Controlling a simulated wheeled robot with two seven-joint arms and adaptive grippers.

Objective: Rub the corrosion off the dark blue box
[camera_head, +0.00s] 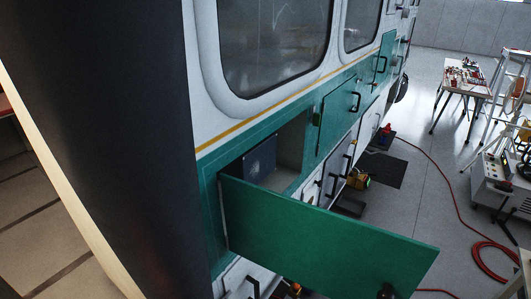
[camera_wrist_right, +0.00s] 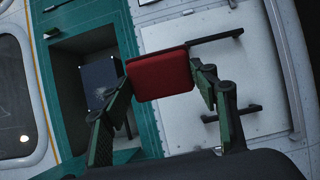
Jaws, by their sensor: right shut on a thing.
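The dark blue box (camera_head: 259,161) sits inside an open compartment in the green band of the helicopter's side. In the right wrist view the dark blue box (camera_wrist_right: 94,76) shows a dull greyish patch on its face, with small light dots near its corners. My right gripper (camera_wrist_right: 160,76) is shut on a red block-like pad (camera_wrist_right: 158,70), held between its two fingers. The pad appears in front of the compartment's right side, apart from the box. My left gripper is not in view.
An open green door panel (camera_head: 320,240) stands out in front of the compartment's lower edge. Further along the side are closed hatches with black handles (camera_head: 356,101). A table with tools (camera_head: 465,80), a ladder and a red hose (camera_head: 452,190) stand or lie at right.

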